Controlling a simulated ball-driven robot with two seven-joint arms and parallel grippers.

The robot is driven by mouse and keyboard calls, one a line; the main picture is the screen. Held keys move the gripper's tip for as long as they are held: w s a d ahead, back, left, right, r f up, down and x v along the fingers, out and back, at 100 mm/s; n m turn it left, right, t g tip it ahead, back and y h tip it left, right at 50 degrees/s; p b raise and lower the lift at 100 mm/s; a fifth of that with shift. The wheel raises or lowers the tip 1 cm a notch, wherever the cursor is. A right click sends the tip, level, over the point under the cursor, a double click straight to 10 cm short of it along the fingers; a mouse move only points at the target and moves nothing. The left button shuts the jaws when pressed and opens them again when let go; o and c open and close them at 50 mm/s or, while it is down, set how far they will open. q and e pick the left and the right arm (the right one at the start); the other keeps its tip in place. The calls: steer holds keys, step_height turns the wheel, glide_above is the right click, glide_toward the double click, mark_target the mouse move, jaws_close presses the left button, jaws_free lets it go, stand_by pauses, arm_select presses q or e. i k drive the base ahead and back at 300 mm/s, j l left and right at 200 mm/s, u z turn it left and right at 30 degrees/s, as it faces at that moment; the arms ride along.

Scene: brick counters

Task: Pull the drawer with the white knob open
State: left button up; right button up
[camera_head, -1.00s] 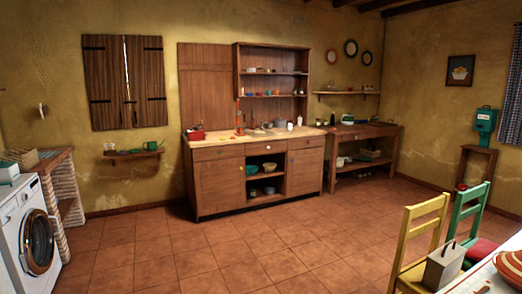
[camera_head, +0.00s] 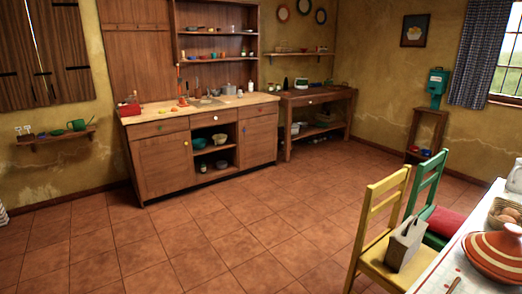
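A wooden kitchen cabinet (camera_head: 165,165) stands against the back wall. Its top row has a left drawer (camera_head: 160,128), a middle drawer (camera_head: 212,118) and a right drawer (camera_head: 258,109), all looking shut. A wooden side table (camera_head: 287,130) to its right also has a drawer (camera_head: 317,99) under its top, looking shut. Neither of my grippers is in view.
The tiled floor (camera_head: 200,245) before the cabinet is clear. A yellow chair (camera_head: 377,235), a green chair (camera_head: 428,190) and a table with a striped tagine (camera_head: 497,255) stand at the lower right. A small wall shelf (camera_head: 55,137) hangs at the left.

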mark_target(211, 117)
steer(key=i+z, duration=0.1)
steer(key=i, duration=3.35)
